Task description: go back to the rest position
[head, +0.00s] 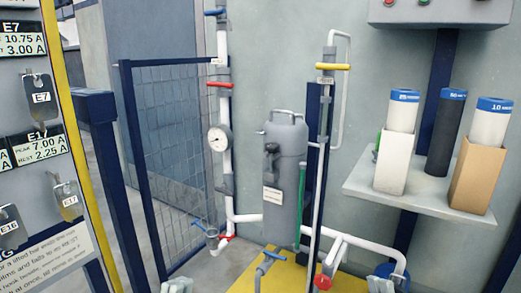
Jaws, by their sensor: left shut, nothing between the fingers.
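My left gripper (178,285) shows only as a small pale piece at the bottom edge of the head view, left of the middle. It is shut and empty, and most of it is cut off by the frame. It appears apart from the rack and the pipework. My right gripper cannot be made out in this view.
A rack panel (35,190) with hanging tags fills the left, edged by a yellow post (75,130). A blue mesh gate (170,165) stands behind. A grey tank (285,165) with white pipes and valves is ahead. A shelf (430,190) at right carries several cylinders.

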